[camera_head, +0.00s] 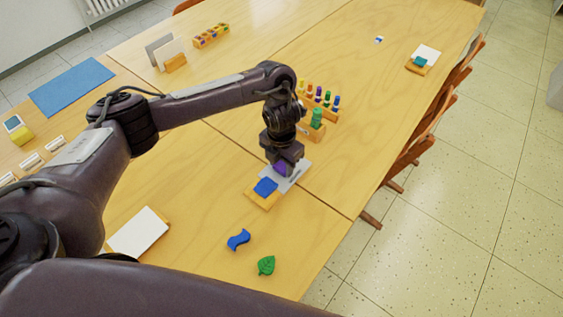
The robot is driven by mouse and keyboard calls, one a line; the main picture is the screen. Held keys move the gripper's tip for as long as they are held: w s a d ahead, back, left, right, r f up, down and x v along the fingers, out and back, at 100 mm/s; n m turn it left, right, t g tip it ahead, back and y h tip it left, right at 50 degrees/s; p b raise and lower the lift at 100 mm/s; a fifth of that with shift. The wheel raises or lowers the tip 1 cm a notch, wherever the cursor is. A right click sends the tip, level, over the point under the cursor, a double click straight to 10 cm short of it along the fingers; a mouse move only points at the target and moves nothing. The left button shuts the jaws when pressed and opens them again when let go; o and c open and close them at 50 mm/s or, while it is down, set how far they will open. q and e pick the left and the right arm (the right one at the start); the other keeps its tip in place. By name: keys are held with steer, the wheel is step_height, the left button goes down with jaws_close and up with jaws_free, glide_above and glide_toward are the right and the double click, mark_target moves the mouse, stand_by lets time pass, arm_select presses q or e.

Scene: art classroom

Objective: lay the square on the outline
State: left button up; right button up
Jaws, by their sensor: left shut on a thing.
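My left gripper (283,160) is shut on a small purple piece (281,168), mostly hidden by the fingers, just over a pale grey card (297,179). I cannot tell whether the piece touches the card, or its full shape; no outline can be made out on the card. A blue piece (265,187), roughly square, sits on a wooden tray (260,201) beside the card, at its near left. My right gripper is not in view.
A wooden block with a green peg (316,121) and a rack of coloured pegs (322,105) stand close behind the gripper. A blue wavy piece (238,240) and a green leaf (266,265) lie nearer.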

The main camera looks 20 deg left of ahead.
arm_select(q)
steer(key=shift+f, duration=0.15)
stand_by(0.8)
steer(key=o, duration=1)
steer(key=shift+o, duration=0.4)
steer(key=shift+o, duration=0.9)
steer(key=shift+r+p, duration=2.6)
steer(key=shift+r, duration=0.45)
